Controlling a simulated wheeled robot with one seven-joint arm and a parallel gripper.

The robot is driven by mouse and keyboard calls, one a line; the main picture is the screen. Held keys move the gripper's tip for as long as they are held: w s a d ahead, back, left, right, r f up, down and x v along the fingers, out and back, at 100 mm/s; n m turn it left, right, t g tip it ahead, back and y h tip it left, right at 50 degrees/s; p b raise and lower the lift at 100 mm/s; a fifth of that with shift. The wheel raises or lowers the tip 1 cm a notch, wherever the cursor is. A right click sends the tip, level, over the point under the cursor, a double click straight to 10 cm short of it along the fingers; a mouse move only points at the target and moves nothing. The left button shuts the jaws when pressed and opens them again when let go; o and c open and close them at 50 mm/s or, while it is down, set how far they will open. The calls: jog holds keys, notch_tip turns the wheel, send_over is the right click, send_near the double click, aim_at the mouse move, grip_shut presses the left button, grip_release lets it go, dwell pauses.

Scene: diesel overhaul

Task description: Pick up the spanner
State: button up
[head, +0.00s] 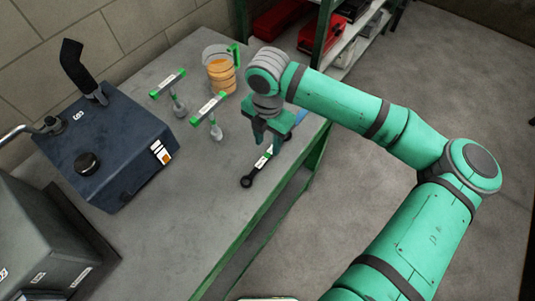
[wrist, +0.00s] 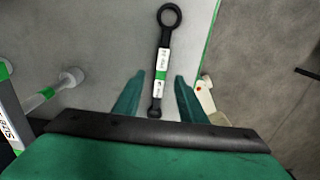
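The spanner (head: 262,162) is dark with ring ends and a white and green label. It lies flat on the grey bench near the bench's right edge, partly hidden by my gripper in the head view. It also shows in the wrist view (wrist: 163,60), running up the picture with its larger ring at the top. My gripper (head: 262,138) is above the spanner's far part, pointing down. In the wrist view its two fingers (wrist: 160,86) are apart, with the spanner's lower part seen between them. The gap in height cannot be told exactly.
The bench (head: 195,195) also bears a dark blue canister (head: 105,145), a jug with orange liquid (head: 221,75) and two green-handled tools (head: 208,108) left of my gripper. A shelf with red boxes (head: 320,28) stands behind.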

aim_at(267, 155)
jog(key=f, duration=0.4)
jog(key=shift+s+a+f, duration=0.25)
jog(key=shift+s, duration=0.1)
jog(key=shift+d, duration=0.1)
grip_shut()
jog(key=shift+d, duration=0.1)
jog(key=shift+r, duration=0.1)
jog(key=shift+r, duration=0.5)
jog(key=s+d+r, duration=0.1)
jog(key=s+r, duration=1.1)
jog(key=s, duration=0.2)
jog(key=shift+d, duration=0.25)
